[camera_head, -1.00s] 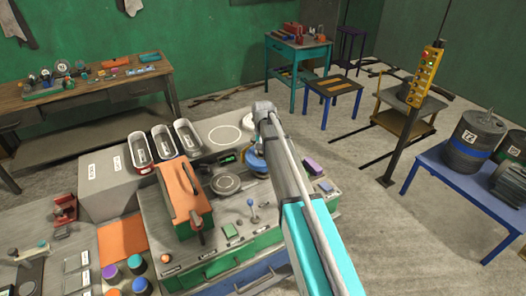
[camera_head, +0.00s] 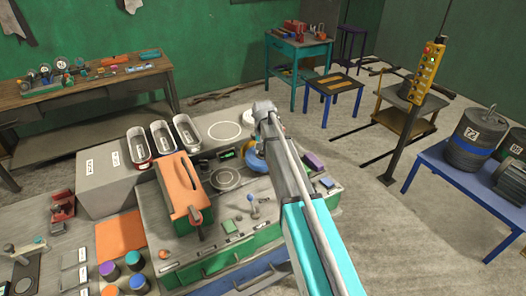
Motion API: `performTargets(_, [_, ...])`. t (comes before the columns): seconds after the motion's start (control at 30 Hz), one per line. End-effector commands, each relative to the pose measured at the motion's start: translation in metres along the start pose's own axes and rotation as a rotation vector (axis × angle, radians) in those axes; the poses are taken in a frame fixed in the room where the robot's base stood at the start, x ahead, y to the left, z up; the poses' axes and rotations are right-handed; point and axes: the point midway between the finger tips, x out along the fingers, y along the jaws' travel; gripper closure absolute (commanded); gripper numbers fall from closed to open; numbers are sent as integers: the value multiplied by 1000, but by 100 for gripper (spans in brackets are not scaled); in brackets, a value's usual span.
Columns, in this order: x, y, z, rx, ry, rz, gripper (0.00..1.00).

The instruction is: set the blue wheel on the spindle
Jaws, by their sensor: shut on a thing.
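The blue wheel (camera_head: 252,160) shows only in part, just left of my arm above the workbench's top. My gripper (camera_head: 259,147) is mostly hidden behind my own arm, and the little that shows is at the wheel, shut on it. I cannot tell whether the wheel touches anything below it. I cannot make out the spindle for certain; the area right of the wheel is covered by my arm.
A purple block (camera_head: 313,161) lies right of my arm.

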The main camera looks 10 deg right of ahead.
Motion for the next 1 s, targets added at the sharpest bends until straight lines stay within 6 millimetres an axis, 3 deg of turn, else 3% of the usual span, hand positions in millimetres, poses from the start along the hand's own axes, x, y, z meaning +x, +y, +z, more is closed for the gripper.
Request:
performTargets(0.87, [2,0,1,0,0,0,100])
performTargets(0.9, [2,0,1,0,0,0,44])
performTargets(1.0, [2,0,1,0,0,0,25])
